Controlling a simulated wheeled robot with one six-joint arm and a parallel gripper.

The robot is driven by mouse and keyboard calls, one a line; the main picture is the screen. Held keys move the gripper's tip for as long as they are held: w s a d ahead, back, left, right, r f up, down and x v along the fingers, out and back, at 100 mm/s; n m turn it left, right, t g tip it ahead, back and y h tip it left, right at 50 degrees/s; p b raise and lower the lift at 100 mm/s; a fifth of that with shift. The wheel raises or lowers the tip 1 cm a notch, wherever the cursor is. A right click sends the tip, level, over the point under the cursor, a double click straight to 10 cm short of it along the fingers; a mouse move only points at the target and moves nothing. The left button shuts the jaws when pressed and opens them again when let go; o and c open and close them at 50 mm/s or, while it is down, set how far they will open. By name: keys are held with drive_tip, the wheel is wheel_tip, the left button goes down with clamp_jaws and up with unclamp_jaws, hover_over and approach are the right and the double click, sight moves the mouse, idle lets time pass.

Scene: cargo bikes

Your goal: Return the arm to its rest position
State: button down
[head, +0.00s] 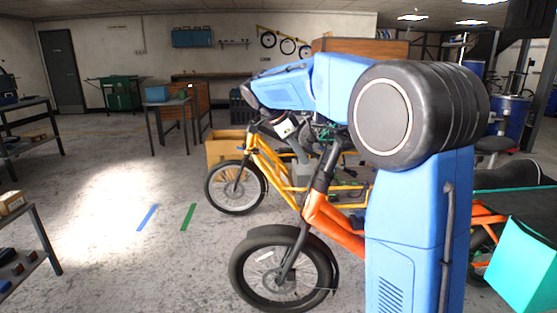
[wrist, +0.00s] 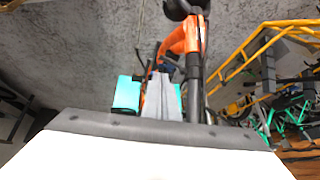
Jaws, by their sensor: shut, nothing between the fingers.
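My blue arm (head: 418,220) rises at the right of the head view and reaches left across the top over the bikes. My gripper (wrist: 161,78) shows in the wrist view as grey fingers, shut and empty. In the head view its fingers cannot be made out clearly. An orange cargo bike (head: 335,230) stands below and behind the arm, partly hidden by it. It also shows beyond the fingers in the wrist view (wrist: 180,40). A yellow cargo bike (head: 262,160) stands behind the orange one. I cannot tell how far the gripper is from the frames.
A teal box (head: 525,262) is at the lower right, and it also shows beside the fingers in the wrist view (wrist: 127,93). A grey workbench (head: 28,232) stands at the left edge. The floor (head: 110,220) between this bench and the bikes is clear, with blue and green stripes.

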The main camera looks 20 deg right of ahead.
drive_tip(key=s+a+f+n+t+y, duration=0.15)
drive_tip(key=s+n, duration=0.35)
drive_tip(key=s, duration=0.5)
drive_tip(key=s+a+f+n+t+y, duration=0.1)
drive_tip(key=s+a+f+n+y, duration=0.3)
drive_tip(key=s, duration=0.6)
drive_tip(key=s+a+f+n+t, duration=0.1)
drive_tip(key=s+f+n, duration=0.4)
drive_tip(key=s, duration=0.3)
drive_tip(key=s+a+f+n+t, duration=0.1)
drive_tip(key=s+f+n, duration=0.5)
drive_tip(key=s, duration=0.3)
drive_tip(key=shift+s+a+y, duration=0.15)
drive_tip(key=shift+a+y, duration=0.05)
drive_tip(key=shift+y, duration=0.25)
